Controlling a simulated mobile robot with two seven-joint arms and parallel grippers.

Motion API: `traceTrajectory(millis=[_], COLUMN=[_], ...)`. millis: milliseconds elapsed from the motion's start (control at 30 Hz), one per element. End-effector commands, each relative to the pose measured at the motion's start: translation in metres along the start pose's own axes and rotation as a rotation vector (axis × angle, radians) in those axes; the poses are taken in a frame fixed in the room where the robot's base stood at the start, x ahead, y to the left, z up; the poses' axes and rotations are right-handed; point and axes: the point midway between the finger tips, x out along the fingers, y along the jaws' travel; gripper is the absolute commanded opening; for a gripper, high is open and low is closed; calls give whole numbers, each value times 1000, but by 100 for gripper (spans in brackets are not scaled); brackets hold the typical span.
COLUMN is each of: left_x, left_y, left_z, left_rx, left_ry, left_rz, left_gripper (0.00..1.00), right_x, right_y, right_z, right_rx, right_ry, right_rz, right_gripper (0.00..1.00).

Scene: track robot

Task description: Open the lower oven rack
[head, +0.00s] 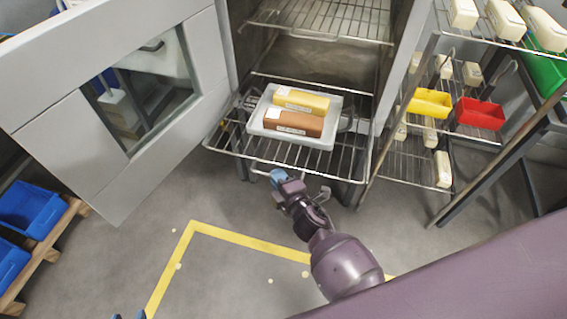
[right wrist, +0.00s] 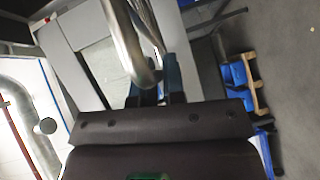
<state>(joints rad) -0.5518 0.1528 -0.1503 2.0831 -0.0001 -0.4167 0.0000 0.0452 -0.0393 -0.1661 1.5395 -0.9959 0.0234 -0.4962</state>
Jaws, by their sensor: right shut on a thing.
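The lower oven rack (head: 228,150) is a wire shelf that stands out in front of the oven opening. It carries a grey tray (head: 262,129) with a yellow block (head: 301,101) and a brown block (head: 294,122). My right gripper (head: 278,176) is at the rack's front edge, shut on its metal bar. In the right wrist view the bar (right wrist: 130,45) runs down to the blue fingers (right wrist: 160,88). The fingers partly hide the grip. Only two blue fingertips of my left gripper (head: 130,315) show, apart, at the bottom edge of the head view.
The oven door (head: 60,115) stands wide open at left. An upper rack (head: 325,20) is inside the oven. A shelf unit with yellow (head: 430,102) and red bins (head: 480,113) stands close at right. Blue crates (head: 28,208) sit at far left. The floor in front is clear.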

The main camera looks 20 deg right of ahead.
Motion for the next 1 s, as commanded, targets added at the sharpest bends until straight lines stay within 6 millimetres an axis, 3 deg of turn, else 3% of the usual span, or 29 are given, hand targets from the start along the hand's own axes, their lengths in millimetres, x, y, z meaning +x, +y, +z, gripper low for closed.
traceTrajectory(millis=[200, 600, 633, 800, 1000], left_x=[0, -1, -1, -1, -1], left_y=[0, 2, 2, 2, 1], left_z=[-1, -6, -6, -6, -3], left_rx=[-1, -8, -8, -8, -7], left_ry=[3, 12, 12, 11, 7], left_rz=[0, -1, -1, -1, -1], left_gripper=[43, 43, 43, 43, 43], right_x=[-10, -12, -12, -12, -12], right_y=[-3, -4, -4, -4, -4], right_z=[-9, -11, -11, -11, -11], right_rx=[-1, -1, -1, -1, -1], right_ry=[-2, -1, -1, 0, 0], right_rz=[-1, 0, 0, 0, 0], right_gripper=[0, 0, 12, 36, 36])
